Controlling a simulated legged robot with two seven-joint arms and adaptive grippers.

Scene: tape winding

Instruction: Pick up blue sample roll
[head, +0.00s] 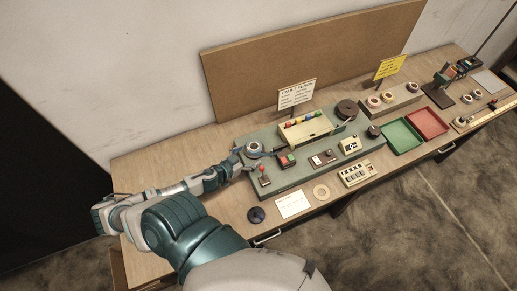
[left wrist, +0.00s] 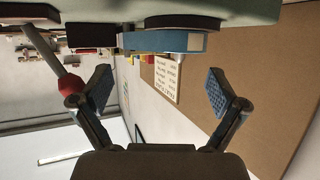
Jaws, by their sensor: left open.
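The blue sample roll (head: 253,149) sits at the left end of the grey-green board. In the left wrist view the roll (left wrist: 165,41) shows its blue side at the top of the picture. My left gripper (head: 243,163) is at the near side of the roll. In the left wrist view my left gripper (left wrist: 158,91) is open, with its two fingers wide apart and nothing between them. The roll lies beyond the fingertips, roughly centred between them. My right gripper is not in view.
A red-knobbed lever (head: 263,178) stands close to the gripper; its red knob (left wrist: 71,84) is beside one finger. A red-and-green switch box (head: 287,160) is to the right. A cream box with coloured spools (head: 305,130) and a sign (head: 296,95) stand behind. Bare table (head: 150,165) lies left.

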